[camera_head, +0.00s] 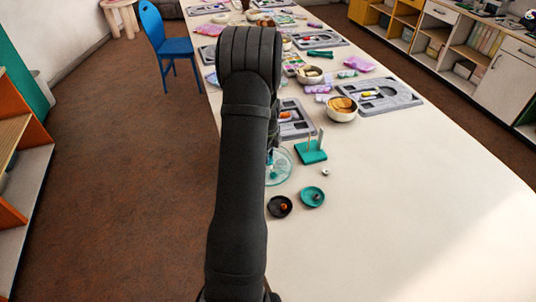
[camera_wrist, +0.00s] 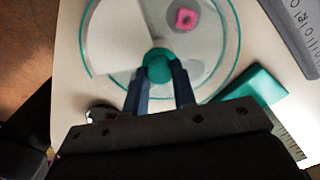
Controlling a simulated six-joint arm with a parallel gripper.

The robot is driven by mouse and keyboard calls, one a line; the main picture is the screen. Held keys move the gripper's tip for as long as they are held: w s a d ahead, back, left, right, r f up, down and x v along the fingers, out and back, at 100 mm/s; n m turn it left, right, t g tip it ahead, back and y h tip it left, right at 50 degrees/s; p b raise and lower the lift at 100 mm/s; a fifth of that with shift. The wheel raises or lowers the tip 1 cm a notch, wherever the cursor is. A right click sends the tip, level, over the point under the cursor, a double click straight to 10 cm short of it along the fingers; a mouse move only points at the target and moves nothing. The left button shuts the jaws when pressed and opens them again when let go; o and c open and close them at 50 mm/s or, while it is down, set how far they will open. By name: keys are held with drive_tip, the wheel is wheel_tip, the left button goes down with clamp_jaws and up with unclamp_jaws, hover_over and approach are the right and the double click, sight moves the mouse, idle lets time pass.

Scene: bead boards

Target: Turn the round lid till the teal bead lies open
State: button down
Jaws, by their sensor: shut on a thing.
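The round lid (camera_wrist: 230,62) is clear with a teal rim and a teal knob (camera_wrist: 158,66) at its centre. My gripper (camera_wrist: 161,84) is shut on the knob, one finger on each side. A pale wedge (camera_wrist: 112,38) shows at the lid's upper left; I cannot tell if it is a cut-out or a cover. A pink bead (camera_wrist: 186,18) shows outside the wedge, upper right of the knob. I see no teal bead; my fingers hide the lid's lower part. In the head view the lid (camera_head: 279,168) is partly behind my arm.
A teal peg stand (camera_head: 311,153) is close right of the lid. A teal dish (camera_head: 313,198) and a black dish (camera_head: 279,208) lie nearer. Grey boards (camera_head: 392,94) and bowls (camera_head: 341,112) stand beyond. The table's near right is clear.

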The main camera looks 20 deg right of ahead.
drive_tip(key=c, duration=1.2)
unclamp_jaws()
drive_tip(key=shift+o, duration=0.2)
wheel_tip(320, 180, up, 17)
drive_tip(key=shift+r, duration=0.2)
drive_tip(key=shift+f, duration=0.1)
wheel_tip(320, 180, down, 17)
drive_tip(key=shift+f, duration=0.15)
